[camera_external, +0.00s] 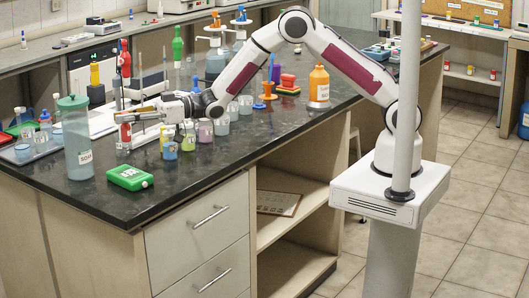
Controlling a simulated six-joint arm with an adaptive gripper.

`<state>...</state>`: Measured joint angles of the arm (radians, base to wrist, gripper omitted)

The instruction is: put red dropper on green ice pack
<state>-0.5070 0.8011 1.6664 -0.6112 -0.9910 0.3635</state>
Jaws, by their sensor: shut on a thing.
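The green ice pack (131,178) lies flat near the front left corner of the dark bench top. My gripper (125,116) is level above the bench, behind and above the ice pack, pointing left. It is shut on a small red item (125,131) that hangs upright below the fingertips and appears to be the red dropper. Its details are too small to read. The held item and the ice pack are apart.
A tall clear teal-lidded bottle (77,140) stands left of the ice pack. Small coloured beakers, including a purple one (205,131), stand right of my gripper. A tray with glassware (29,147) is at far left. An orange bottle (319,87) stands right. Bench around the ice pack's right is clear.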

